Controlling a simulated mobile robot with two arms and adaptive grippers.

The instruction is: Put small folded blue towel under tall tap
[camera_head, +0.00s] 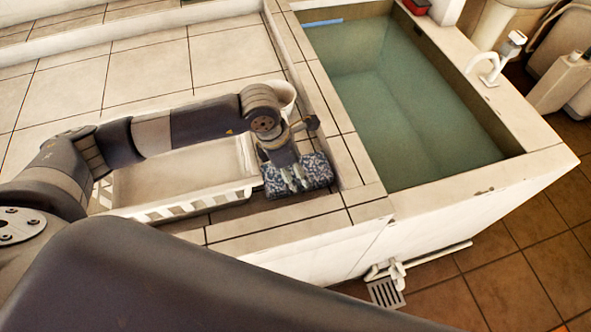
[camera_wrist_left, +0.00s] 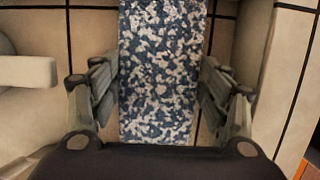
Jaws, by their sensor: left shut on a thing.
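The small folded towel (camera_head: 317,170) is speckled blue and white. It is at the near end of the tiled counter, beside the basin wall, and fills the middle of the left wrist view (camera_wrist_left: 160,60). My left gripper (camera_head: 288,178) points down and is shut on the towel, one finger on each side in the left wrist view (camera_wrist_left: 158,85). I cannot tell whether the towel touches the tiles. A white curved tap (camera_head: 491,68) stands on the far right rim of the basin. My right gripper is out of view.
A water-filled basin (camera_head: 400,105) lies right of the towel behind a raised tiled rim. A white slatted rack (camera_head: 180,208) and a white cup (camera_head: 285,92) are near my left arm. A low pipe valve (camera_head: 397,272) sits above a floor drain (camera_head: 385,293).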

